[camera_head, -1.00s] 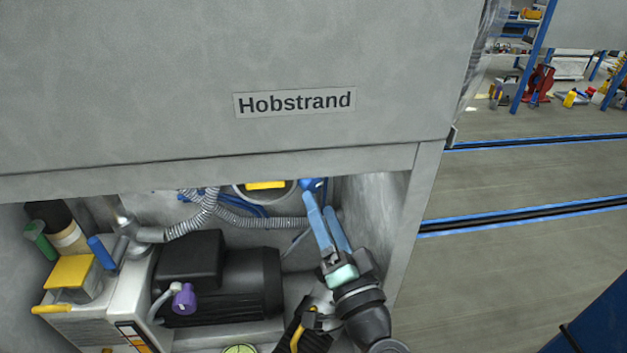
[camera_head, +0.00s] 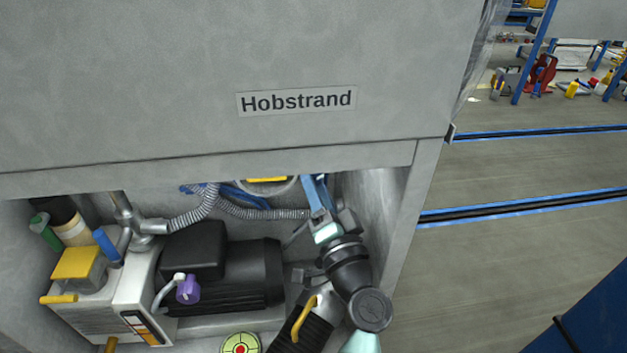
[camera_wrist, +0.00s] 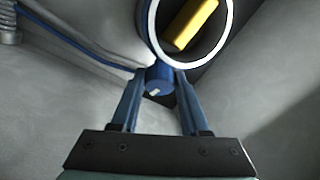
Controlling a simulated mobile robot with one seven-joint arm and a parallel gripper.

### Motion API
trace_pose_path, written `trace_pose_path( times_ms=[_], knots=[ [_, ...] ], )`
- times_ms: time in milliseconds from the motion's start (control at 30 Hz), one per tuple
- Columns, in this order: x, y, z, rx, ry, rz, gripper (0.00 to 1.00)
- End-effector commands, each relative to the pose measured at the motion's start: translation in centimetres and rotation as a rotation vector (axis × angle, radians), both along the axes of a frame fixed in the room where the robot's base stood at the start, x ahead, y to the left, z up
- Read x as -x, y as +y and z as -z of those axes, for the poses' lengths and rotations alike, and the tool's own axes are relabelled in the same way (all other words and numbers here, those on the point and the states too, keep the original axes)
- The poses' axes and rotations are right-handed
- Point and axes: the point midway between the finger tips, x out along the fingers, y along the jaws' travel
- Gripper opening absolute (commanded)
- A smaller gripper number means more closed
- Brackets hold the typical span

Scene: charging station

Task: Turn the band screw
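The band screw (camera_wrist: 159,80) shows in the wrist view as a short blue cylinder with a small pale mark on its end. It sits at the lower edge of a white-rimmed ring (camera_wrist: 152,30). My gripper (camera_wrist: 160,76) is open, with one blue finger on each side of the screw and the tips close to it. Narrow gaps seem to show, but I cannot tell whether a finger touches it. In the head view my gripper (camera_head: 316,188) reaches up under the cabinet edge, and the screw is hidden there.
The grey Hobstrand cabinet (camera_head: 300,60) overhangs my gripper, and its right side wall (camera_head: 372,205) is close. A black motor (camera_head: 225,278), a corrugated hose (camera_head: 255,213) and a yellow-capped box (camera_head: 77,263) fill the left. Blue tubing (camera_wrist: 85,45) runs beside the ring.

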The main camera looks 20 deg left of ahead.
Motion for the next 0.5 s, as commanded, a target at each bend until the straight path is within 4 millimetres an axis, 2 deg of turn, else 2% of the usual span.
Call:
trace_pose_path(
  times_ms=[33,100,133,500],
  knots=[
    [0.01,-0.02,0.01,0.000,0.000,0.000,0.15],
    [0.02,-0.03,0.01,0.000,0.000,0.000,0.02],
    [0.02,-0.03,0.01,0.000,0.000,0.000,0.00],
    [0.06,-0.01,-0.23,-0.026,0.037,0.000,0.00]
  ],
)
